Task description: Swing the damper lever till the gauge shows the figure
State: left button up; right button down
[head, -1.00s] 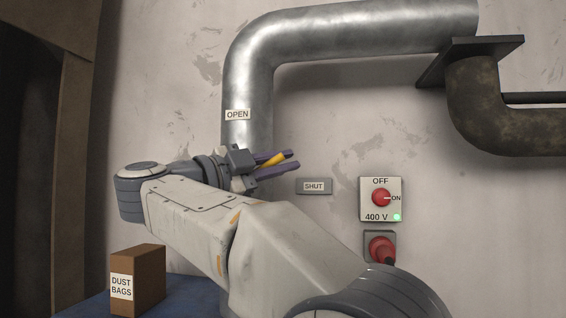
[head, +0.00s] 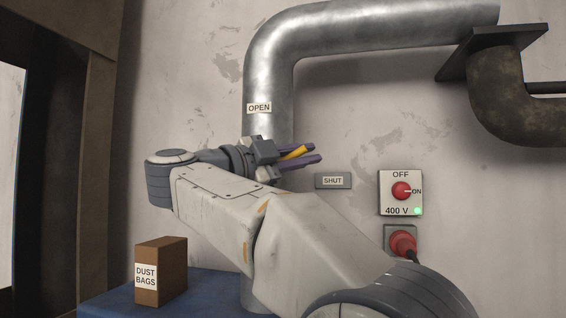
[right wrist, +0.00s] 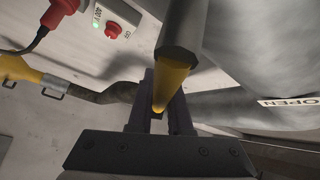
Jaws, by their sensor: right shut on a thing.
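The damper lever is a yellow bar (head: 294,153) in front of the vertical metal duct, between the OPEN label (head: 259,107) and the SHUT label (head: 333,181). My right gripper (head: 305,155) is shut on the lever, with its purple fingers on either side. In the right wrist view the yellow lever (right wrist: 172,82) runs from a dark grey end piece down between the fingers (right wrist: 160,110). My right arm hides the lower part of the duct. No gauge shows in these frames. My left gripper is out of view.
A switch box (head: 400,193) marked OFF, ON and 400 V, with a red knob and green light, is on the wall at right. A red plug (head: 403,243) sits below it. A DUST BAGS box (head: 161,271) stands on a blue surface (head: 205,290) at lower left.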

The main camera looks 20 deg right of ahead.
dwell(0.3)
jog(key=c, duration=0.8)
grip_release()
jog(key=shift+c, duration=0.2)
jog(key=shift+a, duration=0.1)
jog(key=b+v, duration=0.2)
jog(key=v, duration=0.8)
jog(key=shift+a+b, duration=0.15)
jog(key=shift+b, duration=0.15)
